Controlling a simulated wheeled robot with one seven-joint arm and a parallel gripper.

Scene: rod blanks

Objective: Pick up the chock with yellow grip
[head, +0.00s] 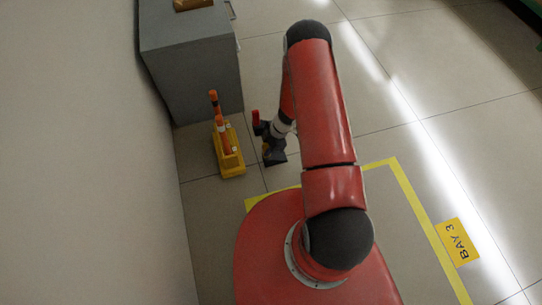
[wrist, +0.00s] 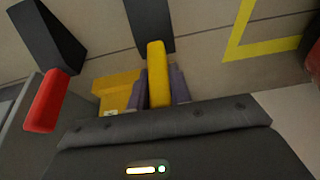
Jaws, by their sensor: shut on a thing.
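In the wrist view, the upright yellow grip of the chock (wrist: 157,70) stands between the two grey-purple finger pads of my gripper (wrist: 158,98). The gripper is shut on this grip. A dark block, seemingly the chock's body (wrist: 149,18), shows beyond the grip. In the head view my gripper (head: 266,140) is low over the floor beside the yellow tray, and only a small bit of yellow shows there. I cannot tell whether the chock touches the floor.
A red grip (wrist: 46,101) and a dark block (wrist: 45,38) are at left in the wrist view. The yellow tray (head: 234,168) holds several orange-tipped rods. A grey cabinet (head: 195,75) stands behind it. Floor is clear at right, near the BAY 3 sign (head: 458,242).

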